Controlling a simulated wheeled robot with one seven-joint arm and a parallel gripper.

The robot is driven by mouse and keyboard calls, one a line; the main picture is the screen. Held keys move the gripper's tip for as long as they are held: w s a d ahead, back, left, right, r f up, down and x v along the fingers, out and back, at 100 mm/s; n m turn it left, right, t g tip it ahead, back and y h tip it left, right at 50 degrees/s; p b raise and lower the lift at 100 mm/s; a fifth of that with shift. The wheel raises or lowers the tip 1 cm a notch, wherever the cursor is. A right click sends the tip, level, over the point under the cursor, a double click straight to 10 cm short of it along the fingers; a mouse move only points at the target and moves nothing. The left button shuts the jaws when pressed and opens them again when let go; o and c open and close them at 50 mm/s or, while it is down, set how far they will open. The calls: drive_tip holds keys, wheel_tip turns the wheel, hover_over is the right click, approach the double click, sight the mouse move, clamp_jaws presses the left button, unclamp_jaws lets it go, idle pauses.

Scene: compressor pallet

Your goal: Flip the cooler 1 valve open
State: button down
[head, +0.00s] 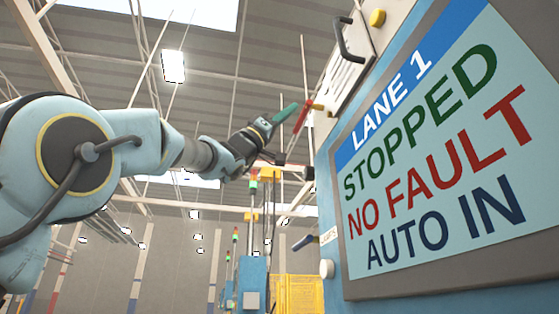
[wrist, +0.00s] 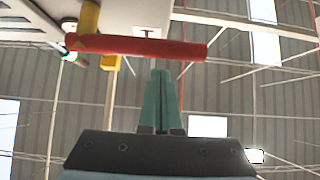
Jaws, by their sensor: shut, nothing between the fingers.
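A red lever (head: 302,118) sticks out from the upper left side of the control panel, on a yellow stem (head: 318,106). I cannot read a label on it, so I cannot tell whether it is the cooler 1 valve. In the wrist view the red lever (wrist: 135,47) lies almost level across the upper left, on its yellow stem (wrist: 90,17). My gripper (head: 293,107) has green fingers, shut and empty, just left of the lever. In the wrist view my gripper (wrist: 161,73) points up, its tips below the lever's right part. I cannot tell whether they touch.
The panel screen (head: 435,150) reads LANE 1, STOPPED, NO FAULT, AUTO IN. A black grab handle (head: 347,40) and yellow knob (head: 377,18) are above. Yellow fencing (head: 298,295) stands behind.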

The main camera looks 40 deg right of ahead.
sight(302, 118)
drive_tip(key=shift+d+f, duration=0.2)
drive_tip(key=shift+f, duration=1.45)
drive_tip(key=shift+f+n, duration=0.1)
drive_tip(key=shift+n, duration=0.4)
